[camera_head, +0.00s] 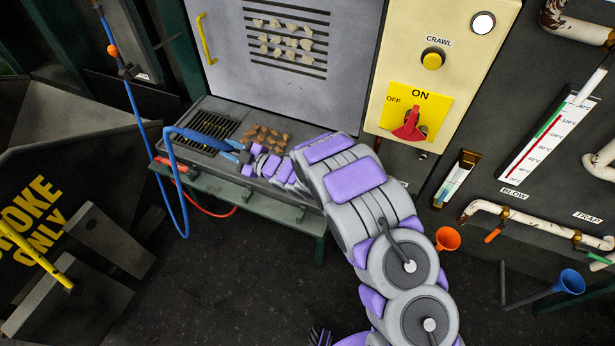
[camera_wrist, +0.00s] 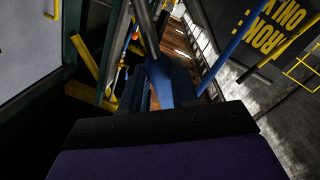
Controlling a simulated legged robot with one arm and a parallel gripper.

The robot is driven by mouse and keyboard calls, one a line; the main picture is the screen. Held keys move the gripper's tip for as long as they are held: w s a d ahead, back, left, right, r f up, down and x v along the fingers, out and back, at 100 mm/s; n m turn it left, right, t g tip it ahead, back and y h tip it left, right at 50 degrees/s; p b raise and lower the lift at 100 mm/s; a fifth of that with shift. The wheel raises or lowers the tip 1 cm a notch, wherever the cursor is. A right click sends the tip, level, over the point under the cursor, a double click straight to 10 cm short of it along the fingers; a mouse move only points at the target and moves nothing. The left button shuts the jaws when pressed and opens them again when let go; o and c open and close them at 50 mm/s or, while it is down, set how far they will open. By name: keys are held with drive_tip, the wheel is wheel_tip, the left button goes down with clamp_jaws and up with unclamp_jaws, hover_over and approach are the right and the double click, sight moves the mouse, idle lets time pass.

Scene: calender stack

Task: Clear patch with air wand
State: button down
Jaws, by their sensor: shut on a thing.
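My gripper (camera_head: 243,157) is low over the ledge in front of the grey panel, shut on the blue air wand (camera_head: 222,146). A blue hose (camera_head: 168,150) loops from the wand's left end and hangs below the ledge. In the wrist view, the blue wand (camera_wrist: 158,80) sits between my two dark fingers (camera_wrist: 160,85). A patch of brown pieces (camera_head: 268,137) lies on the ledge close to my gripper. A patch of pale pieces (camera_head: 285,42) sits on the slotted upper panel. I cannot tell where the wand's nozzle tip points.
A dark grille (camera_head: 210,130) is set in the ledge left of the brown pieces. A red-handled tool (camera_head: 172,164) with a red hose is at the ledge's front left. A red switch (camera_head: 409,127) at ON is right.

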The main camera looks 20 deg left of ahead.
drive_tip(key=shift+s+x, duration=0.2)
drive_tip(key=shift+x, duration=1.3)
drive_tip(key=w+d+b, duration=0.1)
drive_tip(key=w+d, duration=0.2)
drive_tip(key=d, duration=1.2)
drive_tip(key=shift+d, duration=0.25)
idle(1.9)
idle(0.3)
drive_tip(key=s+p+x, duration=0.1)
drive_tip(key=s+x, duration=0.1)
drive_tip(key=x, duration=1.3)
drive_tip(key=shift+a+r, duration=0.3)
drive_tip(key=shift+r, duration=0.1)
idle(2.1)
